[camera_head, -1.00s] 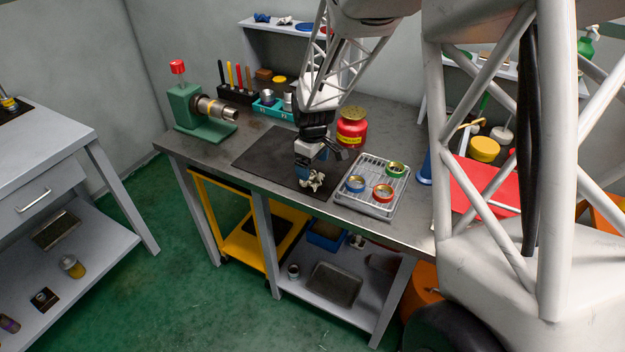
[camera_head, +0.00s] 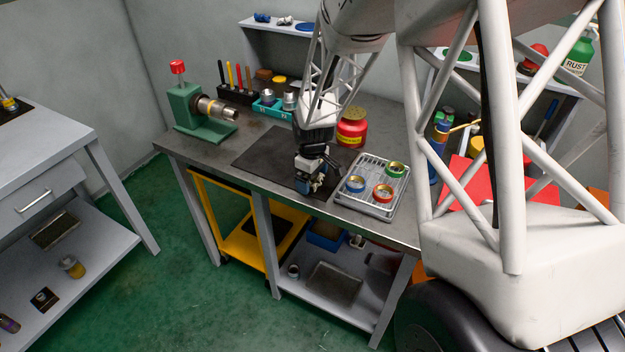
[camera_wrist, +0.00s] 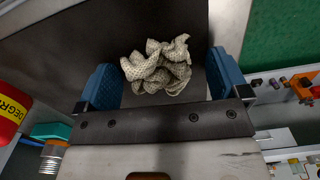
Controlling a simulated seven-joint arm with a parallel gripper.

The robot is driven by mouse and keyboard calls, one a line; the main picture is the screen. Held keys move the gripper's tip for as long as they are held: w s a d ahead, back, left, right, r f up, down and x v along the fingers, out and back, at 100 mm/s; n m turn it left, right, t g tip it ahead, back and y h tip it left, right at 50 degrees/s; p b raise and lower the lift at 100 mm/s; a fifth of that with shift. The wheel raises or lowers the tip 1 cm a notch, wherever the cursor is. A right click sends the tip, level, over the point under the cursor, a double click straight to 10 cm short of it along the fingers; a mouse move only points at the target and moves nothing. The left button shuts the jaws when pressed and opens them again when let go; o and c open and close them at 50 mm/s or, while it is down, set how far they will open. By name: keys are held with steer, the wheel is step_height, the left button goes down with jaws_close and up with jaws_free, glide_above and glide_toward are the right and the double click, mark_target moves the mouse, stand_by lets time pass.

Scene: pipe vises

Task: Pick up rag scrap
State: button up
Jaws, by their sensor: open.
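The rag scrap (camera_wrist: 160,68) is a crumpled, knitted, cream-beige cloth lying on the black mat. In the wrist view it sits between the two blue fingertips of my gripper (camera_wrist: 165,80), with a gap to each finger. In the head view my gripper (camera_head: 311,184) is low over the front edge of the mat (camera_head: 268,152). The rag (camera_head: 318,182) is mostly hidden there, with only a pale bit showing beside the fingers. My gripper is open around the rag and does not clasp it.
A wire tray (camera_head: 370,208) with several tape rolls stands just right of my gripper. A red degreaser can (camera_head: 352,130) stands behind it. A green vise (camera_head: 190,108) and a teal bin (camera_head: 268,110) are farther left. The bench's front edge is close.

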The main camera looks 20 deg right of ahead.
stand_by(0.3)
steer(key=c, duration=1)
steer(key=shift+c, duration=0.2)
